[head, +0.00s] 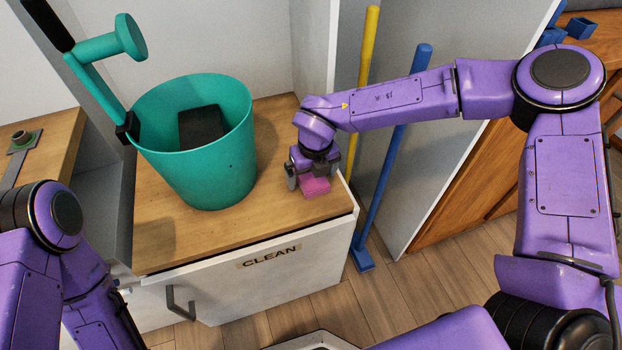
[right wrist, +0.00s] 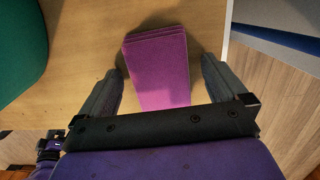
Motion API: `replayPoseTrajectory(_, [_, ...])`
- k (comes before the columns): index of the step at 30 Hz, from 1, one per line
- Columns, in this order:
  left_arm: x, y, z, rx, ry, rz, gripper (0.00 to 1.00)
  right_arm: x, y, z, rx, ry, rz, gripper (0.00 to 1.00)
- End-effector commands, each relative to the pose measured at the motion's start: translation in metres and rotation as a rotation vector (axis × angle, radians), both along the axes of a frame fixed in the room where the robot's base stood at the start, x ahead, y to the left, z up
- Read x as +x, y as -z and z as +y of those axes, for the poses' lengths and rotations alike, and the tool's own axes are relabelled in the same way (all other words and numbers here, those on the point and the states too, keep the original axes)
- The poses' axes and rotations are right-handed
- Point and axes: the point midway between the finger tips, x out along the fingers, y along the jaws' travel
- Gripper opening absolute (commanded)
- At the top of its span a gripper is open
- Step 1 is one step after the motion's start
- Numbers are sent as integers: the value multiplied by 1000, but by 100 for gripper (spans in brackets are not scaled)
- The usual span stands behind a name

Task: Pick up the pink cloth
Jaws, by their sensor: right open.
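The pink cloth (head: 315,187) is a small folded stack lying on the wooden counter top near its right edge. In the right wrist view the cloth (right wrist: 158,66) lies between the two spread fingers, with a gap visible on either side. My right gripper (head: 312,179) is open, directly above and around the cloth, pointing down. It also shows in the right wrist view (right wrist: 160,88). The cloth's near end is hidden there by the gripper body. My left arm shows at the lower left of the head view, but its gripper cannot be made out.
A teal bucket (head: 195,150) with a dark item inside stands left of the cloth on the counter (head: 160,240). The counter front reads CLEAN. A yellow pole (head: 366,60) and a blue pole (head: 385,170) stand beyond the right edge. Counter in front of the cloth is clear.

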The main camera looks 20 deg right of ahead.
Motion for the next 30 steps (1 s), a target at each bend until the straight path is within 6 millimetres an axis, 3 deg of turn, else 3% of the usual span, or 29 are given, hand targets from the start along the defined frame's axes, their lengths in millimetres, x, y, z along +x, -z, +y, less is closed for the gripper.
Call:
replayPoseTrajectory(3, [0,-1,0,0,0,0,88,0,-1,0,0,0,-1,99])
replayPoseTrajectory(4, [0,-1,0,0,0,0,88,0,-1,0,0,-1,-1,92])
replayPoseTrajectory(9, [0,-1,0,0,0,0,88,0,-1,0,0,-1,-1,39])
replayPoseTrajectory(20, [0,-2,0,0,0,0,88,0,-7,0,1,-1,-2,38])
replayPoseTrajectory(25, [0,-8,0,0,0,0,88,1,-34,0,1,-1,-5,38])
replayPoseTrajectory(30, [0,-12,0,0,0,0,88,-19,-74,27,0,-6,-5,38])
